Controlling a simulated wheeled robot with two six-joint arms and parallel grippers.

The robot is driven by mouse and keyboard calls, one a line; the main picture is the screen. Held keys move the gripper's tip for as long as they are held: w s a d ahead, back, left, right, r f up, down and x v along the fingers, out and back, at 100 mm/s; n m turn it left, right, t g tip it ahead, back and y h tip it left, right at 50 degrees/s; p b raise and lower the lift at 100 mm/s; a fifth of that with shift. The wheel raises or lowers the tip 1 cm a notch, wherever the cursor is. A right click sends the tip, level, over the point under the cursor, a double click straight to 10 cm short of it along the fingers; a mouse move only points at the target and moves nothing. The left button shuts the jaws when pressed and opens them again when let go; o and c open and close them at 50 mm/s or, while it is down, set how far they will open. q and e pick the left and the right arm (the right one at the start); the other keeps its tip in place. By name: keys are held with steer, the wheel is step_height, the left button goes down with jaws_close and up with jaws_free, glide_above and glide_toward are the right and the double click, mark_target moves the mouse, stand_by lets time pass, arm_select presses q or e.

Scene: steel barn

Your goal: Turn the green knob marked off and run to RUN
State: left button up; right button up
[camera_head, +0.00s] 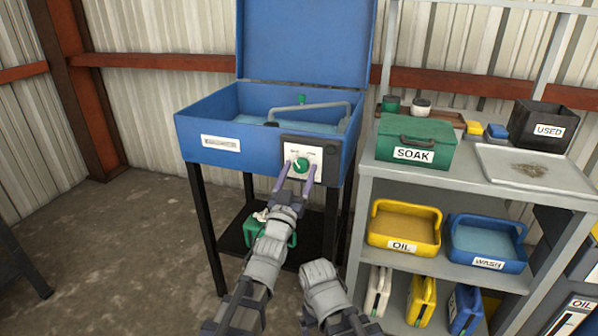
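The green knob (301,165) sits on a white plate on the dark control panel (331,155) at the front right of a blue parts washer (225,113). Small lettering on the plate is too small to read surely, and a light pointer mark shows near the knob's top. My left gripper (299,168) reaches up from below with its two purple fingers apart, one on each side of the knob. I cannot tell whether they touch it. My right arm's grey wrist shows at the bottom centre, but its fingers are not visible.
A grey shelf unit stands close on the right, with a green SOAK box (413,146), a USED bin (541,127), a metal tray (534,171), and yellow OIL (403,227) and blue WASH (486,243) bins. The washer's lid (304,42) stands open.

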arm_select(q)
jaws_close()
stand_by(0.3)
steer(key=shift+m+h, duration=0.3)
steer(key=shift+m, duration=0.2)
steer(key=m+h, duration=0.1)
steer(key=m, duration=0.1)
steer(key=m+g, duration=0.1)
steer(key=m, duration=0.1)
steer(key=shift+a+r+h+p, duration=0.1)
steer(key=shift+a+h+p, duration=0.1)
steer(key=shift+h+p, duration=0.15)
steer(key=m+h, duration=0.1)
steer(key=m, duration=0.1)
steer(key=m+g+h+p, duration=0.1)
steer(key=m, duration=0.1)
steer(key=shift+w+r+g, duration=0.1)
steer(key=shift+g, duration=0.2)
steer(key=m+g+p, duration=0.1)
steer(key=m, duration=0.2)
steer(key=m+g+h+p, duration=0.1)
steer(key=m, duration=0.1)
steer(key=shift+a+r+m, duration=0.15)
steer(key=shift+m, duration=0.25)
steer(key=shift+m+g+h+p, duration=0.25)
steer(key=shift+m+g+p, duration=0.65)
steer(key=shift+m, duration=0.9)
